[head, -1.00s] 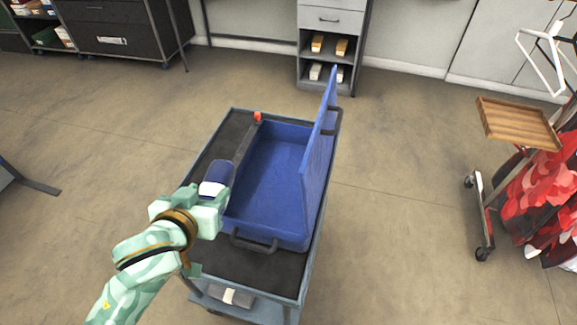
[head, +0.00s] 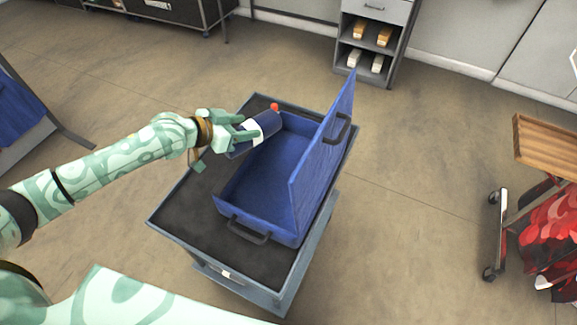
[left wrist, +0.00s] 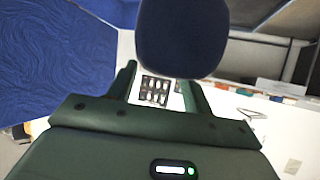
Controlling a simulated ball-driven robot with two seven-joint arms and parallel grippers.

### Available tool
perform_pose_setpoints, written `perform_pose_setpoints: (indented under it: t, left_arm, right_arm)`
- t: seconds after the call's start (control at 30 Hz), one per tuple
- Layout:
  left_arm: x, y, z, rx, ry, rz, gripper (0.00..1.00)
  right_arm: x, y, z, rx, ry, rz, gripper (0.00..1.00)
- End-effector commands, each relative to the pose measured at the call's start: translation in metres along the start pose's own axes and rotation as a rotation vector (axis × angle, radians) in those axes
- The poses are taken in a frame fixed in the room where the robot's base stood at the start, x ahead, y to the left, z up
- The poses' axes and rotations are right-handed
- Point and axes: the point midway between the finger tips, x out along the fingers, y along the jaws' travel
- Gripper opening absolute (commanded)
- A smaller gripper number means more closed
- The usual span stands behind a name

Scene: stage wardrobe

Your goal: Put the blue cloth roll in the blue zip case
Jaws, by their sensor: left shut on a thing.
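The blue cloth roll (head: 269,122), dark blue with a white band, is in my left gripper (head: 243,133). The gripper is shut on it, and the roll hangs at the left rear rim of the case, partly over the rim; its exact height is hard to tell. In the left wrist view the roll (left wrist: 182,36) fills the top middle, in front of the fingers (left wrist: 160,92). The blue zip case (head: 240,190) stands open on the cart, its lid upright on the right side. The visible case floor is empty. My right gripper is not in view.
The case rests on a dark-topped cart (head: 190,215), with bare top to its left and front. A small red-orange object (head: 274,107) shows behind the roll. A rack with red garments (head: 560,225) and a wooden tray (head: 545,145) stands right. A shelf unit (head: 370,45) is behind.

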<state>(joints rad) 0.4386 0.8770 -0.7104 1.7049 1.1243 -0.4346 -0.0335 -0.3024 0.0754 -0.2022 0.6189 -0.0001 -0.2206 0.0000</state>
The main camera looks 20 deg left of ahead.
Motion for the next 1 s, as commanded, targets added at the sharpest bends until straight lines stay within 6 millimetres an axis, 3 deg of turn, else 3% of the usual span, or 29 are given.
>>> perform_pose_setpoints:
  t: [0.37, 0.5, 0.87, 1.0]
  left_arm:
    - [0.084, 0.045, 0.000, -0.006, 0.002, 0.005, 0.26]
    - [0.111, 0.055, 0.017, -0.006, -0.002, 0.004, 0.26]
    - [0.141, 0.066, 0.030, -0.004, 0.000, 0.003, 0.26]
    - [0.155, 0.068, 0.052, -0.005, -0.004, 0.002, 0.26]
  right_arm:
    - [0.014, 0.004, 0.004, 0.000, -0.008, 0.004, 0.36]
    - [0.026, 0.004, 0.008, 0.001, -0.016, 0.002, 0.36]
    - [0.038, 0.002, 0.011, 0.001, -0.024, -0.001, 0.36]
    - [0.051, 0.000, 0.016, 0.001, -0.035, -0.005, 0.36]
